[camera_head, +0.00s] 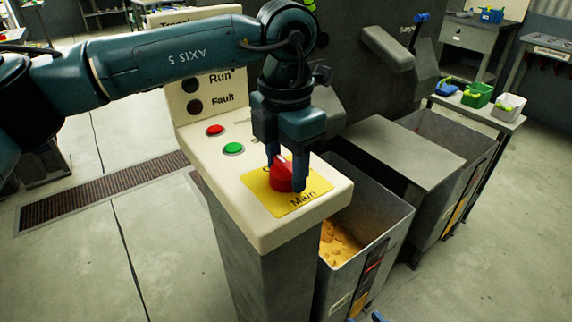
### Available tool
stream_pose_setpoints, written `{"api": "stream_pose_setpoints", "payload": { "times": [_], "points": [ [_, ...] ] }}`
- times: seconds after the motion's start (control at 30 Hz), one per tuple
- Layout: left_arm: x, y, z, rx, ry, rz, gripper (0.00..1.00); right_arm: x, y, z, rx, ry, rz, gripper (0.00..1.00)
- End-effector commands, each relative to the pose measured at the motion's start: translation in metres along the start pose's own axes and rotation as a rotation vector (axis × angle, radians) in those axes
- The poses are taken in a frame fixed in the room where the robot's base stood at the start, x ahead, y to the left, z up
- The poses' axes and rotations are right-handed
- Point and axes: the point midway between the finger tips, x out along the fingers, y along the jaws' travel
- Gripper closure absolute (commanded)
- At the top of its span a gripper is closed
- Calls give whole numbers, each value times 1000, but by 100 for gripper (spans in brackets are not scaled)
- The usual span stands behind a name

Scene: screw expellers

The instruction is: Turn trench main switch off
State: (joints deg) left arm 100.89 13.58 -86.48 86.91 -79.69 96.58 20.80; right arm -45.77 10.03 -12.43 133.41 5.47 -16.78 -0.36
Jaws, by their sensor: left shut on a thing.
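The main switch (281,176) is a red rotary knob with a pale pointer mark. It sits on a yellow plate (297,205) labelled "Main" on the cream top of a control pedestal (240,222). My left gripper (285,175) points down over the knob, with a blue finger on either side, and is shut on it. The fingers and gripper body hide part of the knob and the plate's far lettering, so I cannot read the switch position for certain. My right gripper is not identifiable; only a small blue tip shows at the bottom edge.
A red button (215,130) and a green button (234,148) are left of the gripper. The upright panel (216,92) reads "Run" and "Fault". A grey bin (340,246) with yellowish material stands right of the pedestal. Floor at the left is open around a grate (100,190).

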Motion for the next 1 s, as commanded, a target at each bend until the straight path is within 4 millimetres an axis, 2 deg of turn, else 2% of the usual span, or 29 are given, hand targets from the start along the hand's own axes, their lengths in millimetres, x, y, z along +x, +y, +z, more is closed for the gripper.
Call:
{"api": "stream_pose_setpoints", "payload": {
  "times": [0.37, 0.4, 0.63, 0.87, 1.0],
  "points": [
    [0, 0, 0, -8, -1, 0, 74, -1, 0, 0, 0, 0, 0, 64],
    [0, 0, 0, -8, -1, 0, 50, -1, 0, 0, 0, 1, 0, 64],
    [0, 0, 0, -7, -1, 0, 31, 0, 0, -2, -1, 5, 0, 64],
    [0, 0, 0, -6, -1, 0, 30, 1, 0, -2, -2, 7, 0, 64],
    [-8, 0, 0, -6, -3, 1, 30, 0, 0, -3, -2, 6, 0, 64]
  ]
}}
